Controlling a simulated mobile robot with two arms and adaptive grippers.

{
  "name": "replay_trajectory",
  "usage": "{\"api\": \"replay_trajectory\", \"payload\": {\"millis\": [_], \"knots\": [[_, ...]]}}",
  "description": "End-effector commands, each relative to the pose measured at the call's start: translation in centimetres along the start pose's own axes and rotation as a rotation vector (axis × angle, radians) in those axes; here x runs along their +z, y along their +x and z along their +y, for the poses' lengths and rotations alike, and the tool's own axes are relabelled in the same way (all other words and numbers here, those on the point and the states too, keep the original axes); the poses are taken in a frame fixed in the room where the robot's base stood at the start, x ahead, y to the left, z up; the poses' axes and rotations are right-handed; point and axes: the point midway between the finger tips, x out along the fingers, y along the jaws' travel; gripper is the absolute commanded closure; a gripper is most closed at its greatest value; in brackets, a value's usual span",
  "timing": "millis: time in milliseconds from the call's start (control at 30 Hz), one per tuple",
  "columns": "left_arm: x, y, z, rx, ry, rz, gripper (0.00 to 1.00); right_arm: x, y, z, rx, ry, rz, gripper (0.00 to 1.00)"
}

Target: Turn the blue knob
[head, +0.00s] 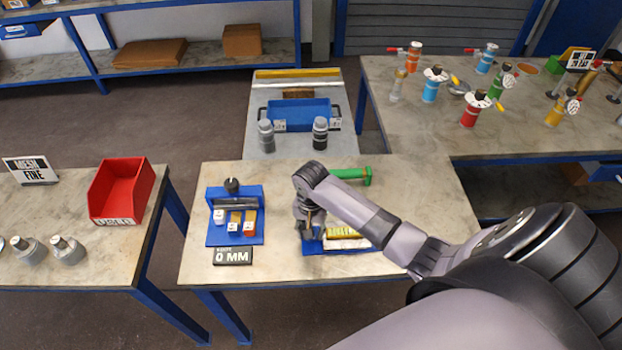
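No part is clearly a blue knob. My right arm reaches in from the right over the middle table, far from both. My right gripper (309,222) points down beside a blue tray (312,245) there; its fingers are too small and hidden to read. My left gripper is not in view.
The middle table (285,268) holds a blue stand (247,237) with small blocks, a "0 MM" sign (233,256) and a green-handled tool (352,174). A red bin (122,190) stands on the left table. More coloured vessels, red (470,116) and green (496,88), stand close to the blue ones.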

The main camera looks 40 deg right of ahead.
Motion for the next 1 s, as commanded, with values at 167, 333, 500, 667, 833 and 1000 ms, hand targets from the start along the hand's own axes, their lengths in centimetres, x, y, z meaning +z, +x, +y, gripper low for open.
{"api": "replay_trajectory", "payload": {"millis": [167, 333, 500, 667, 833, 1000], "knots": [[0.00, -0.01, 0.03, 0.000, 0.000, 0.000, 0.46, -0.11, -0.09, -0.01, -0.001, -0.166, 0.002, 0.93], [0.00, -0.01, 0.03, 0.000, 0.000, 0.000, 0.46, -0.12, -0.10, -0.04, -0.001, -0.328, 0.003, 0.93], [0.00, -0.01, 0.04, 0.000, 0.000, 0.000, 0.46, -0.14, -0.11, -0.03, -0.001, -0.487, 0.003, 0.93], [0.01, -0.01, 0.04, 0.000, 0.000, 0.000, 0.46, -0.12, -0.11, -0.06, -0.001, -0.623, 0.003, 0.93], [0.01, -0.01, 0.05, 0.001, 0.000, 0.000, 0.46, -0.15, -0.14, -0.06, -0.001, -0.739, 0.003, 0.93], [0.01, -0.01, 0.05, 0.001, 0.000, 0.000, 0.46, -0.15, -0.14, -0.08, -0.001, -0.822, 0.004, 0.93]]}}
